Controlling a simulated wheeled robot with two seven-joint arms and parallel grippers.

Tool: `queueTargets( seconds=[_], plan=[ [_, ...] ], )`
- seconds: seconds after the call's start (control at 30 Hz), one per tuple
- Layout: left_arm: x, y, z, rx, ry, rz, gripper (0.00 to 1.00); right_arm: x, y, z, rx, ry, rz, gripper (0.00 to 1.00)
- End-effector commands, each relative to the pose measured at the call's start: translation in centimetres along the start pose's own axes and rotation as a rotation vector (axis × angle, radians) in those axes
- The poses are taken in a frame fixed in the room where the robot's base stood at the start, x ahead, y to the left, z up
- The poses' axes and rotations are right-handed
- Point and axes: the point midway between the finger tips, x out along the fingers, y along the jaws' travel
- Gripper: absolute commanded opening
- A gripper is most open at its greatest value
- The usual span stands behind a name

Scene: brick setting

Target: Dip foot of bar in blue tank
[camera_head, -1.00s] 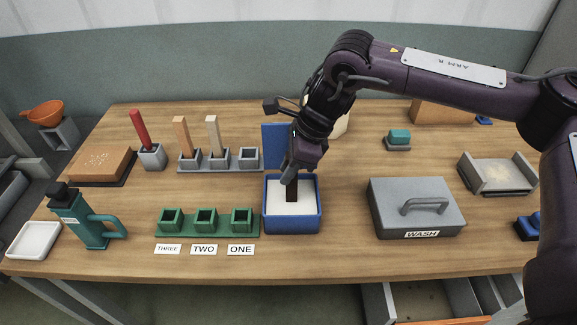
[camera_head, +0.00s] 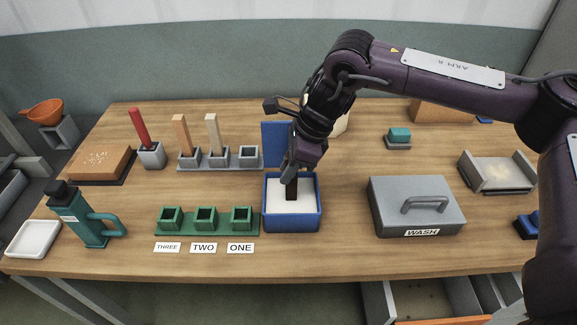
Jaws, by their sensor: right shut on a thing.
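The blue tank (camera_head: 292,226) is an open box near the middle front of the table, with a white filling (camera_head: 307,198). My right gripper (camera_head: 290,172) points down over it and is shut on a dark brown bar (camera_head: 291,191). The bar is about upright, and its lower end is inside the tank's rim at the white filling. I cannot tell how deep its foot is in the filling. The gripper hides the bar's upper part. My left gripper is not in view.
A blue panel (camera_head: 276,145) stands behind the tank. A green rack (camera_head: 206,220) is close on its left, and a grey WASH box (camera_head: 416,207) is to the right. Behind the rack, a grey holder (camera_head: 220,165) has two wooden bars in it. A teal bottle (camera_head: 88,222) stands far left.

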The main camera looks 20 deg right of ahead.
Motion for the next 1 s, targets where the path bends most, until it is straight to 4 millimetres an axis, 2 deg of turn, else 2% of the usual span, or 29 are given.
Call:
queueTargets(
  seconds=[0.43,1.0],
  plan=[
    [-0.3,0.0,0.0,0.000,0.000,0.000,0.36,-0.2,0.1,0.1,0.000,0.003,0.003,0.01],
    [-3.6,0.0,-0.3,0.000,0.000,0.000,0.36,-4.5,0.0,1.9,0.000,0.001,0.001,0.01]
  ],
)
